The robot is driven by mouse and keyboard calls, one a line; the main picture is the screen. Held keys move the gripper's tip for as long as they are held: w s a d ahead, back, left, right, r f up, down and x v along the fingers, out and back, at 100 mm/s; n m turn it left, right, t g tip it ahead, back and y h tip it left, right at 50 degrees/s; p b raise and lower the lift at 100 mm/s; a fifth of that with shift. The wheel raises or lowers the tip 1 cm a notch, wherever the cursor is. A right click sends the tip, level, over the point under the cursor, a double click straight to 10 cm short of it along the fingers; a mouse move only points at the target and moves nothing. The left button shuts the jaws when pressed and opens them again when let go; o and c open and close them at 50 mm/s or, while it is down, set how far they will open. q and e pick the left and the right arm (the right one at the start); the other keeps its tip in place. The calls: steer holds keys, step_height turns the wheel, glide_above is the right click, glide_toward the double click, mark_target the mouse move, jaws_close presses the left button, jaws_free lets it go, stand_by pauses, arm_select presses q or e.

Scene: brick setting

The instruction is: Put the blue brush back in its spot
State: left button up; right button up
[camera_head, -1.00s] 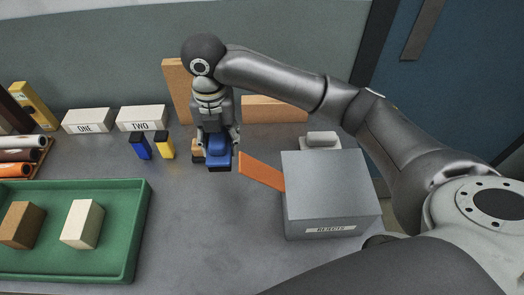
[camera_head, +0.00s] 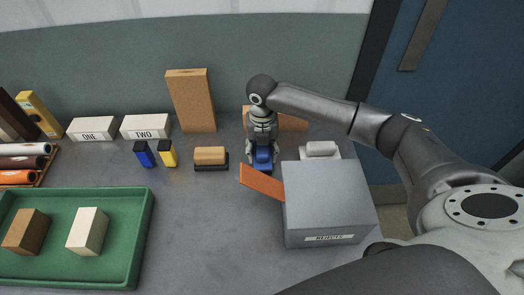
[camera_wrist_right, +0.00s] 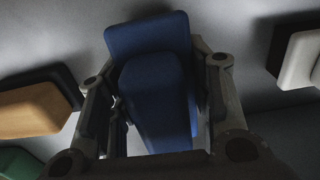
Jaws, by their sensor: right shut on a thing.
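My right gripper (camera_head: 262,150) is shut on the blue brush (camera_head: 263,159), which also fills the middle of the right wrist view (camera_wrist_right: 155,85) between the two fingers. The brush is at the back of the table, between the tan brush (camera_head: 210,155) on its left and the white-grey brush (camera_head: 321,150) on its right. Both neighbours also show at the edges of the right wrist view, apart from the blue brush. I cannot tell whether the blue brush touches the table. My left gripper is not in view.
The grey REJECTS box (camera_head: 330,205) with its orange flap (camera_head: 262,181) stands just in front. Blue (camera_head: 143,153) and yellow (camera_head: 167,152) small items stand left of the tan brush. A tall orange-brown brick (camera_head: 190,100) stands behind. A green tray (camera_head: 146,230) is front left.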

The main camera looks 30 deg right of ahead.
steer(key=shift+w+f, duration=0.1)
steer(key=shift+f, duration=0.3)
steer(key=shift+f, duration=0.1)
steer(key=o, duration=1.1)
steer(key=shift+o, duration=0.2)
step_height(320, 180, up, 12)
steer(key=shift+r+b, duration=0.15)
steer(key=shift+b, duration=0.4)
